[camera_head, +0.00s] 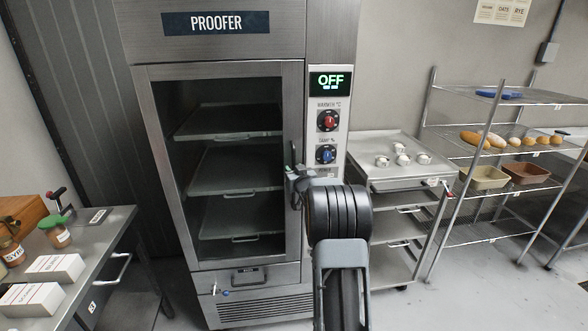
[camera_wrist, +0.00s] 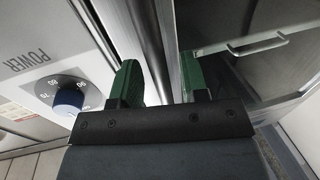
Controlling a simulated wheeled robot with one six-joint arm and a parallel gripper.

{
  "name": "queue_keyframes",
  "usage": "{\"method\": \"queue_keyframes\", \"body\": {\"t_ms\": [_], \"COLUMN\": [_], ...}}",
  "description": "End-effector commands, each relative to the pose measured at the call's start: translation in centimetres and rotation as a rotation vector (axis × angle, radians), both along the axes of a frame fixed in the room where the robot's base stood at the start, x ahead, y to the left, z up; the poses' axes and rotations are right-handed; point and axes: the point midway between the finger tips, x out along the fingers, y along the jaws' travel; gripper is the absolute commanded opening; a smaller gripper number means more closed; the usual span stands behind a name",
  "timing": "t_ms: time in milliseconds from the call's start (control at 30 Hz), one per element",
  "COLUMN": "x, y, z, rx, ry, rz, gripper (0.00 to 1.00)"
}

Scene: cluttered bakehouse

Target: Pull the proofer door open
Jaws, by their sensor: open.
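The proofer (camera_head: 240,45) stands at centre-left in the head view. Its glazed metal-framed door (camera_head: 220,70) looks shut, with trays visible behind the glass. A dark upright handle (camera_head: 292,155) is on the door's right edge, partly hidden by my gripper (camera_head: 297,180). In the wrist view, the two green fingers of my gripper (camera_wrist: 158,82) are apart. A dark bar, which looks like the handle (camera_wrist: 148,40), runs between them. I cannot tell whether either finger touches it.
The control panel (camera_head: 328,110) beside the door reads OFF; its power dial (camera_wrist: 68,98) is close in the wrist view. A tray rack (camera_head: 385,175) stands right of the proofer, with a bread shelf (camera_head: 500,150) beyond. A worktable (camera_head: 105,225) is at left. Floor is free in front.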

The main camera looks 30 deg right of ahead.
Motion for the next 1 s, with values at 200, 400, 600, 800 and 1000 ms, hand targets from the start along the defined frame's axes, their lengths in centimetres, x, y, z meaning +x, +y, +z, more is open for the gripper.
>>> {"method": "queue_keyframes", "body": {"t_ms": [200, 400, 600, 800, 1000], "x": [0.54, 0.53, 0.51, 0.5, 0.5], "y": [-0.11, -0.12, -0.11, -0.11, -0.11], "z": [-0.02, -0.04, -0.03, -0.03, -0.03], "rx": [0.0, 0.0, 0.0, 0.0, 0.0], "ry": [0.0, 0.0, 0.0, 0.0, 0.0], "rz": [0.0, 0.0, 0.0, 0.0, 0.0], "gripper": [0.41, 0.41, 0.21, 0.02, 0.0]}}
